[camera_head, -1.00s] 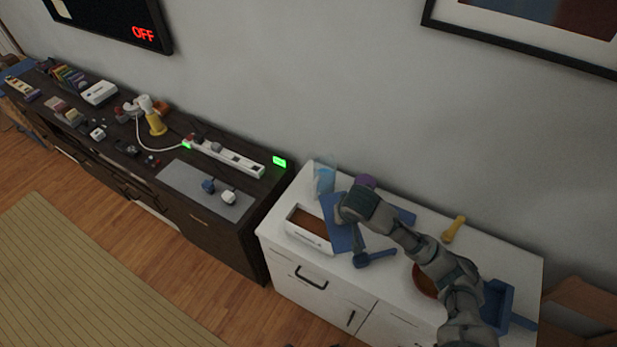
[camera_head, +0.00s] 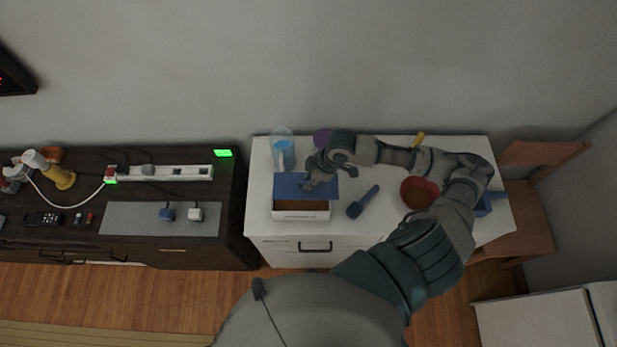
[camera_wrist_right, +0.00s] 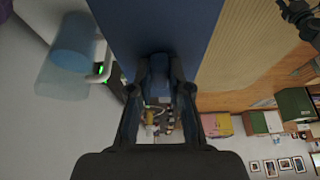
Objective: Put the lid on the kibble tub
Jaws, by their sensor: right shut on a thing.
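The kibble tub (camera_head: 301,215) is a white box on the white cabinet, with brown kibble showing in its front part. The lid (camera_head: 289,184) is a flat blue panel covering the tub's rear part in the head view. I cannot tell whether it touches the rim. My right gripper (camera_head: 312,183) is shut on the lid near its right side. In the wrist view, the lid (camera_wrist_right: 160,25) extends from between the fingers (camera_wrist_right: 158,78) and hides the tub. A dark jointed part at the wrist view's upper right may be my left gripper (camera_wrist_right: 299,18); its jaws are unclear.
A blue scoop (camera_head: 363,202) lies right of the tub. A red bowl (camera_head: 419,193) and blue tray (camera_head: 485,205) are near my right arm.

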